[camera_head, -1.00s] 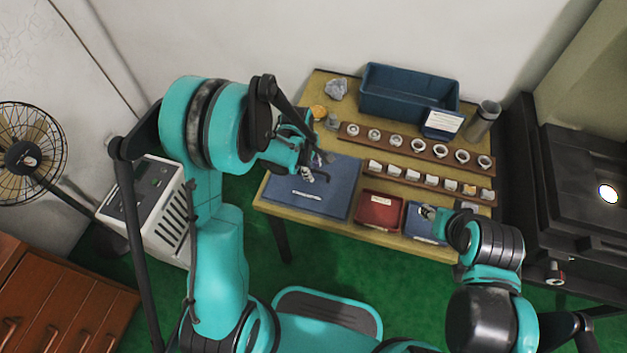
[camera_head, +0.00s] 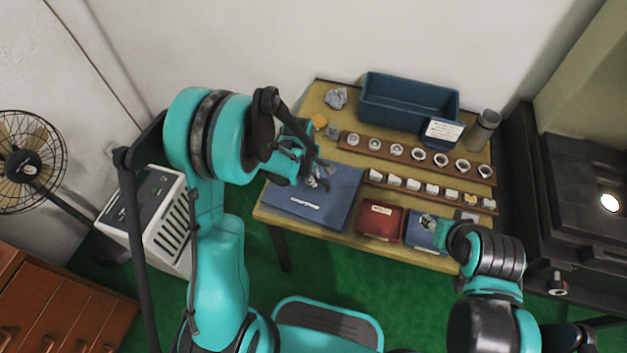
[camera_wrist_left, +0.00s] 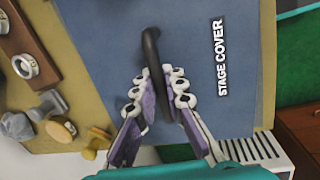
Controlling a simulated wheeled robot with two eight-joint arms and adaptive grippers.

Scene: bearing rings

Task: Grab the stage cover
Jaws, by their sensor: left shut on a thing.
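The stage cover (camera_head: 345,205) is a flat blue lid on the left part of the table. Its white STAGE COVER label and dark curved handle (camera_wrist_left: 151,45) show in the left wrist view. My left gripper (camera_head: 317,181) is over the cover. In the left wrist view its fingers (camera_wrist_left: 160,85) are on both sides of the handle and shut on it. The cover appears to rest on the table. My right gripper (camera_head: 430,218) is at a small blue bin (camera_head: 415,235) on the front right; its fingers are too small to read.
A red bin (camera_head: 380,222) stands between the cover and the small blue bin. Wooden racks with several rings (camera_head: 418,153) lie right of the cover. A large blue bin (camera_head: 400,100) and a grey cylinder (camera_head: 483,130) stand at the back. A dark machine (camera_head: 585,190) borders the right.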

